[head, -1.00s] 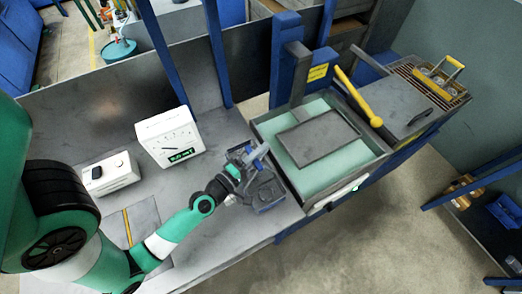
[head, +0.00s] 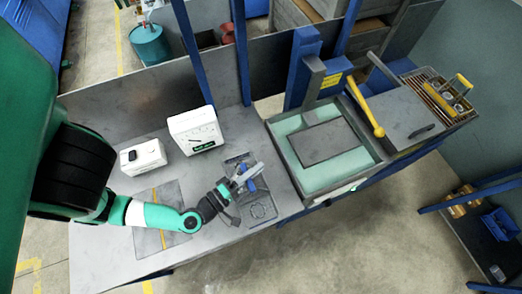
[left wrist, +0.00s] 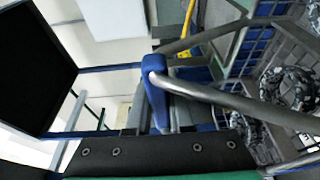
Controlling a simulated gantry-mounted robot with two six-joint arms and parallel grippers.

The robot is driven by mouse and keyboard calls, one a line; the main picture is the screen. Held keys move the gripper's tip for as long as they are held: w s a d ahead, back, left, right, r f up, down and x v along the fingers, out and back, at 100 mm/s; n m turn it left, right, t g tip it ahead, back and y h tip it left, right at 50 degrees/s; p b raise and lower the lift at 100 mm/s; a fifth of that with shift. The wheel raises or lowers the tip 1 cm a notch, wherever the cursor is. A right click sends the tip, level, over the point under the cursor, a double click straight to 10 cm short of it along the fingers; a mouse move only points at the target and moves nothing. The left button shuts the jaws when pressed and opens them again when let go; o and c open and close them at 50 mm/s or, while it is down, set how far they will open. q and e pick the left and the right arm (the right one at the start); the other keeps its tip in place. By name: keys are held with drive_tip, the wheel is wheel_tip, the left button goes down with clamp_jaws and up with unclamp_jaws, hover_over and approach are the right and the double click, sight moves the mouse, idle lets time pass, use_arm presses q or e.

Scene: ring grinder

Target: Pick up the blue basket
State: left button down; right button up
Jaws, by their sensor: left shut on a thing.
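A grey wire basket with blue parts (head: 263,211) is at the right end of the bench in the head view. In the left wrist view, its mesh (left wrist: 290,45) shows at right, with a dark ring-shaped part inside. A bent metal handle with a blue grip (left wrist: 158,95) crosses the middle of that view. My left gripper (head: 240,187) is at the basket's handle and shut on it. The fingertips are small and partly hidden in the head view. I cannot tell whether the basket is clear of the bench. My right gripper is not in view.
A white scale box (head: 196,131) and a smaller white device (head: 143,158) stand on the bench. A tank of green liquid (head: 284,125) with a grey plate is right of the basket, with a yellow-handled lever (head: 366,108) beyond. A blue bin (head: 500,225) sits far right.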

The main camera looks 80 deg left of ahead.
use_arm(q)
drive_tip(key=shift+s+d+r, duration=0.55)
drive_tip(key=shift+s+d, duration=0.1)
drive_tip(key=shift+d, duration=0.15)
drive_tip(key=shift+p, duration=0.3)
drive_tip(key=w+d+r+m+t+h+p, duration=0.1)
drive_tip(key=w+d+r+m+h+p, duration=0.15)
drive_tip(key=w+d+r+p, duration=0.2)
drive_tip(key=w+d+r+m+t+h+p, duration=0.1)
drive_tip(key=w+d+r+m+h+p, duration=0.1)
drive_tip(key=w+d+r+h+p, duration=0.3)
drive_tip(key=shift+w+a+f+m+p, duration=0.1)
drive_tip(key=shift+w+a+f+p, duration=0.1)
drive_tip(key=shift+w+a+p, duration=0.25)
drive_tip(key=shift+w+a+f+m+p, duration=0.1)
drive_tip(key=shift+w+a+f+p, duration=0.15)
drive_tip(key=shift+a, duration=0.35)
drive_tip(key=shift+w+a+f+m+p, duration=0.15)
drive_tip(key=shift+w+a+p, duration=0.2)
drive_tip(key=shift+a, duration=0.2)
